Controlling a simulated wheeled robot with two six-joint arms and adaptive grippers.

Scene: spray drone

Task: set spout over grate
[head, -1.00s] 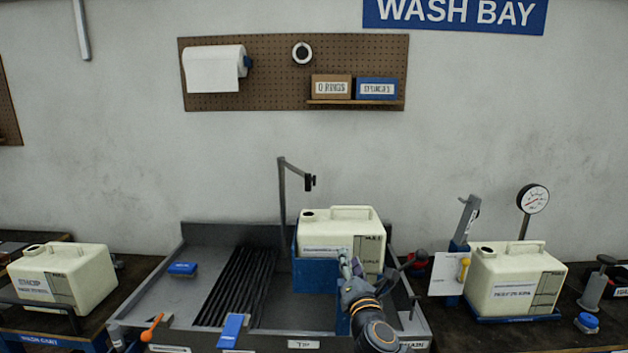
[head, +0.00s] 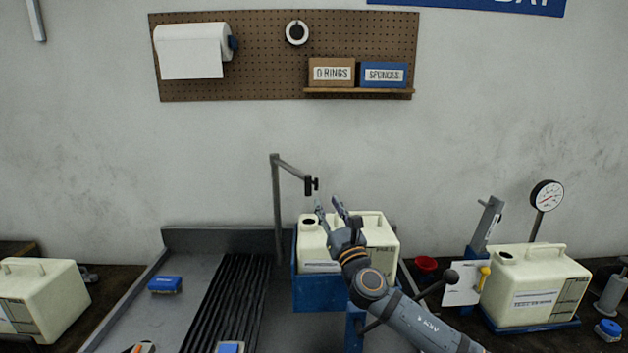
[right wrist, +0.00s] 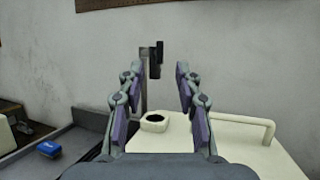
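The spout (head: 290,168) is a thin grey arm on an upright post at the back of the sink. Its black nozzle (head: 311,186) hangs at the right end, over the jug side. The grate (head: 235,300) is a set of dark slats in the sink, left of the post. My right gripper (head: 328,202) is open and empty, above the jug and just below and right of the nozzle. In the right wrist view, the nozzle (right wrist: 155,60) shows ahead between the spread fingers (right wrist: 157,72), apart from them. My left gripper is not in view.
A cream jug (head: 312,238) sits in a blue holder (head: 318,292) under my right gripper. Another jug (head: 535,285) and a gauge (head: 547,196) stand at right, a third jug (head: 45,300) at left. A blue sponge (head: 165,284) lies left of the grate.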

